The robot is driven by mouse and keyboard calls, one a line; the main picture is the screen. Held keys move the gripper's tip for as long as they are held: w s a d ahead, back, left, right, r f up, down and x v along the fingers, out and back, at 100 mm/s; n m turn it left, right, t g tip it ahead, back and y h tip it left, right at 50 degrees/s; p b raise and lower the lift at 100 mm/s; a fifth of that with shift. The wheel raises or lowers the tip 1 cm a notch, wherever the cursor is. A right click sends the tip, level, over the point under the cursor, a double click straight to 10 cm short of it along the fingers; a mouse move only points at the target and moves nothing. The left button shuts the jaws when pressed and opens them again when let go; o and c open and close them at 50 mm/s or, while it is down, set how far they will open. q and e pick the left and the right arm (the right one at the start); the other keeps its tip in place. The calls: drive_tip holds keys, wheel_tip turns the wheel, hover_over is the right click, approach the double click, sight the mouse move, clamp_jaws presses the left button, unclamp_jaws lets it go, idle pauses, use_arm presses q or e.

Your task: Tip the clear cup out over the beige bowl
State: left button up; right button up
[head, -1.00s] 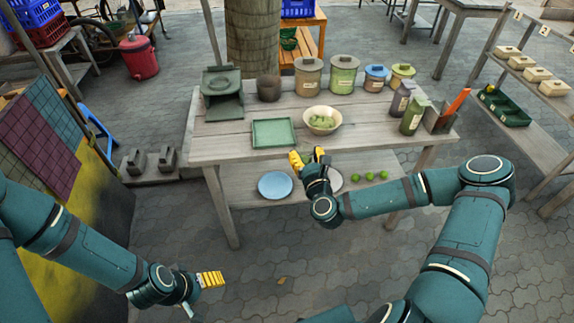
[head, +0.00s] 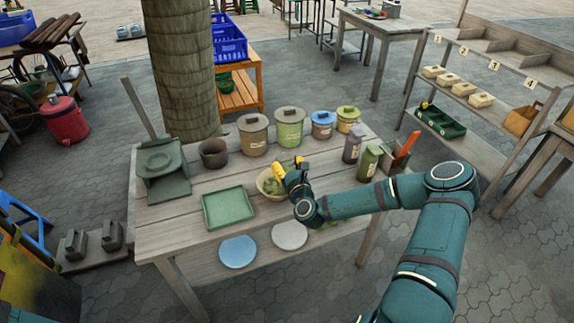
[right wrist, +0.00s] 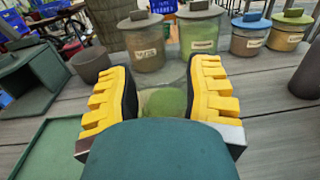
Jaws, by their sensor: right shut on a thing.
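The beige bowl (head: 263,186) is on the wooden table in the head view, with green contents, partly covered by my right gripper (head: 291,168). In the right wrist view my right gripper (right wrist: 161,92) has its yellow fingers set wide, gripping the clear cup (right wrist: 160,72), which shows only as a faint see-through shape between them. Green matter shows low between the fingers; I cannot tell whether it is in the cup or seen through it. The cup cannot be made out in the head view, and its tilt is unclear. My left gripper is out of view.
A green tray (head: 229,208) lies left of the bowl. Several lidded canisters (head: 289,128) stand behind it, and a dark pot (head: 214,153) stands at the back left.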

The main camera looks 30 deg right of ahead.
drive_tip(key=shift+a+r+n+p, duration=0.1)
drive_tip(key=shift+r+n+p, duration=0.2)
drive_tip(key=shift+n, duration=0.3)
drive_tip(key=shift+r+n+p, duration=0.2)
drive_tip(key=shift+n+p, duration=0.15)
drive_tip(key=shift+n, duration=0.25)
drive_tip(key=n+p, duration=0.1)
drive_tip(key=n, duration=0.2)
drive_tip(key=shift+a+r+n+p, duration=0.15)
drive_tip(key=shift+r+n+p, duration=0.15)
drive_tip(key=shift+p, duration=0.1)
drive_tip(key=shift+a+f+n, duration=0.15)
drive_tip(key=shift+f+n, duration=0.05)
drive_tip(key=shift+n, duration=0.6)
drive_tip(key=n, duration=0.1)
drive_tip(key=n+p, duration=0.1)
drive_tip(key=n, duration=0.1)
drive_tip(key=shift+w+a+f+p, duration=0.1)
drive_tip(key=shift+a+f+p, duration=0.1)
drive_tip(key=shift+a+p, duration=0.1)
drive_tip(key=n+b, duration=0.1)
drive_tip(key=n, duration=0.1)
drive_tip(key=f+n+b, duration=0.1)
drive_tip(key=n, duration=0.1)
drive_tip(key=a+f+n+b, duration=0.1)
drive_tip(key=n, duration=0.1)
drive_tip(key=shift+w+f, duration=0.15)
